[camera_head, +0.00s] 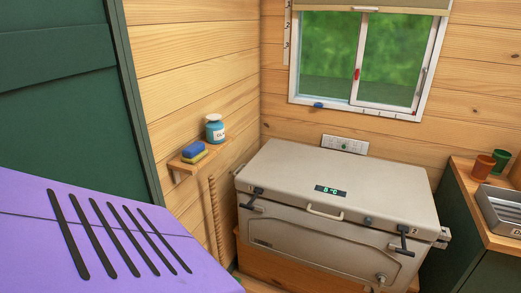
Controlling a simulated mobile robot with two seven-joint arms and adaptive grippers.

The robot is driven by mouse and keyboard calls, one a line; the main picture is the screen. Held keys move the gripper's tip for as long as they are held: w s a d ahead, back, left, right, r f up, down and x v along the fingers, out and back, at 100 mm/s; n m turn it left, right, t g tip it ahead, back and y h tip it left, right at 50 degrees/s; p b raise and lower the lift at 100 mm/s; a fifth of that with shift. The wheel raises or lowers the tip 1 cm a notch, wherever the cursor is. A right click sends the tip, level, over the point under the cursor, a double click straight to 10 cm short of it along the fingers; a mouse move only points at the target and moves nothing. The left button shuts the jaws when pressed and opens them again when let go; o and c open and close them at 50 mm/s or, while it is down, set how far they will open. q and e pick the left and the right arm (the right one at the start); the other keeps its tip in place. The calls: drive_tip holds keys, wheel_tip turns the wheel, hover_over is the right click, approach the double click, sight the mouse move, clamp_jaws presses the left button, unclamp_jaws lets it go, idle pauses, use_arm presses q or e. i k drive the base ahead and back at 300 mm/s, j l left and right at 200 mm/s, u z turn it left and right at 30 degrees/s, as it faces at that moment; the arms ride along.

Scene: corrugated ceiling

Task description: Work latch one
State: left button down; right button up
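A beige cool box (350,175) with a closed lid stands against the back wall, in the middle right of the head view. A black latch (250,203) sits at the left of its front, and another black latch (402,243) at the right. I cannot tell which is latch one, nor whether either is fastened. A pale handle (325,214) is on the lid's front edge, near a green-lit display (330,190). Neither of my grippers is in view.
A wooden shelf (176,166) holds a blue-labelled jar (215,130) and a blue sponge (193,149). A purple surface (30,225) with several dark strips fills the lower left. A counter (462,180) with cups and a metal tray (490,215) stands right.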

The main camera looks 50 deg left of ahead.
sight(253, 199)
drive_tip(key=u, duration=1.75)
